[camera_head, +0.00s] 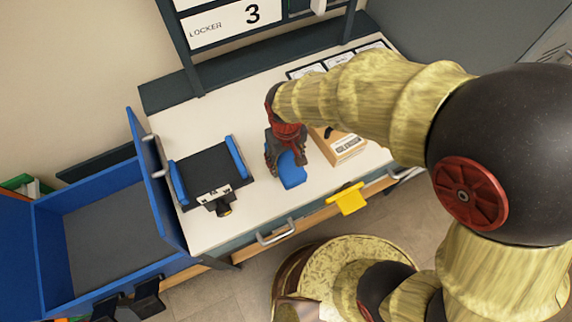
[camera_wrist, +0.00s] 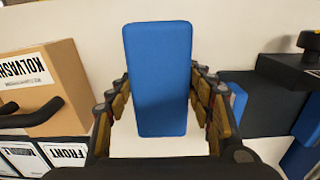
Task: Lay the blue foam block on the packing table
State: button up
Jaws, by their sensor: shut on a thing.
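The blue foam block (camera_head: 291,172) is in my gripper (camera_head: 285,158), over the white packing table (camera_head: 240,220). In the wrist view the block (camera_wrist: 160,75) stands between the two fingers (camera_wrist: 160,110), which press on its left and right sides. My gripper points down at the middle of the table. I cannot tell whether the block touches the table top. My gripper hides part of the block in the head view.
A black saddle with blue side pads (camera_head: 203,172) stands left of the block. A cardboard box with a black handle (camera_head: 345,150) is close on the right. A blue open bin (camera_head: 110,230) is at the far left. Bare table lies in front of the block.

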aim_at(286, 165)
jog(key=shift+w+f+b, duration=0.15)
jog(key=shift+f+b, duration=0.15)
jog(key=shift+f, duration=0.65)
jog(key=shift+w+f+b, duration=0.1)
jog(key=shift+f+b, duration=0.2)
jog(key=shift+f, duration=0.6)
jog(key=shift+f, duration=0.2)
jog(key=o, duration=1)
jog(key=shift+o, duration=0.6)
jog(key=shift+r, duration=0.2)
